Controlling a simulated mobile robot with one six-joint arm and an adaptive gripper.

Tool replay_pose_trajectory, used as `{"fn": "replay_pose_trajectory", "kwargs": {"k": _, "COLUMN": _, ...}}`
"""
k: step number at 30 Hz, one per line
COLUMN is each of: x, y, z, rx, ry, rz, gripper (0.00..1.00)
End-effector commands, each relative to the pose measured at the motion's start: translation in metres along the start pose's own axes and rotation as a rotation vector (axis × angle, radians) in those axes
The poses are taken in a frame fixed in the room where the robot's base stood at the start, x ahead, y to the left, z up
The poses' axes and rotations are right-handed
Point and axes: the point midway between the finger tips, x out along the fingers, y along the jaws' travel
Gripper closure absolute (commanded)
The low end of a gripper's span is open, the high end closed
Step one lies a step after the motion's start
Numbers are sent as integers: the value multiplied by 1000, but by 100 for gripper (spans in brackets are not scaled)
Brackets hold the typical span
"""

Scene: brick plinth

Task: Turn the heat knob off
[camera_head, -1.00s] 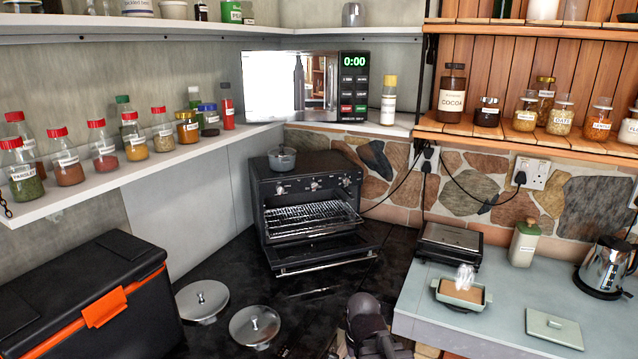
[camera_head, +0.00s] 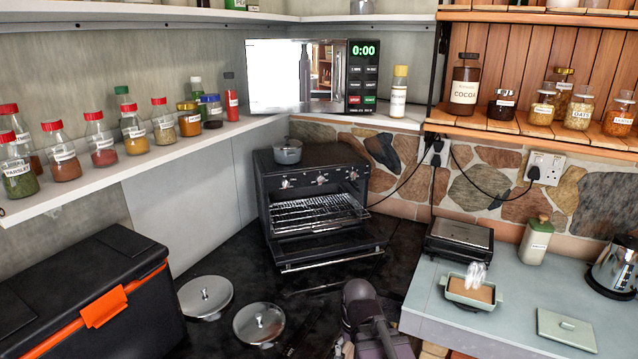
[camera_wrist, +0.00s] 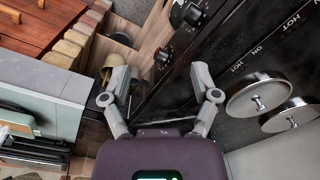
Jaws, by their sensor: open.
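In the wrist view, a dark knob with a red mark (camera_wrist: 163,54) sits on a wood-toned front panel (camera_wrist: 152,36) below the edge of the black top. A second dark knob (camera_wrist: 193,14) is further up the same panel. I cannot tell which is the heat knob or how either is turned. My gripper (camera_wrist: 160,76) is open and empty, its fingers spread on either side of the nearer knob in the picture; touch is not visible. In the head view, only part of my arm shows at the bottom; the fingertips and front panel are hidden.
A toaster oven (camera_head: 312,200) with its door down and a small pot (camera_head: 287,151) on top stands on the black top. Two round lids (camera_head: 205,295) (camera_head: 259,323) lie left of my arm. A black-orange box (camera_head: 80,300) is far left; a grey-green counter (camera_head: 425,305) is right.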

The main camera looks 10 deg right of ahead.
Motion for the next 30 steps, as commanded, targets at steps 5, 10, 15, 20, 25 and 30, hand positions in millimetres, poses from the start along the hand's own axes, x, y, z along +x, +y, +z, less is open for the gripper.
{"fn": "replay_pose_trajectory", "kwargs": {"k": 5, "x": -1, "y": -1, "z": -40, "rx": 104, "ry": 83, "rz": -104, "gripper": 21}}
{"fn": "replay_pose_trajectory", "kwargs": {"k": 10, "x": -11, "y": -30, "z": -105, "rx": 324, "ry": 205, "rz": -311, "gripper": 21}}
{"fn": "replay_pose_trajectory", "kwargs": {"k": 15, "x": -38, "y": -60, "z": -186, "rx": 636, "ry": 307, "rz": -608, "gripper": 21}}
{"fn": "replay_pose_trajectory", "kwargs": {"k": 20, "x": -73, "y": -73, "z": -260, "rx": 963, "ry": 338, "rz": -920, "gripper": 21}}
{"fn": "replay_pose_trajectory", "kwargs": {"k": 25, "x": -113, "y": -68, "z": -333, "rx": 1323, "ry": 297, "rz": -1268, "gripper": 21}}
{"fn": "replay_pose_trajectory", "kwargs": {"k": 30, "x": -147, "y": -45, "z": -398, "rx": 1683, "ry": 176, "rz": -1620, "gripper": 21}}
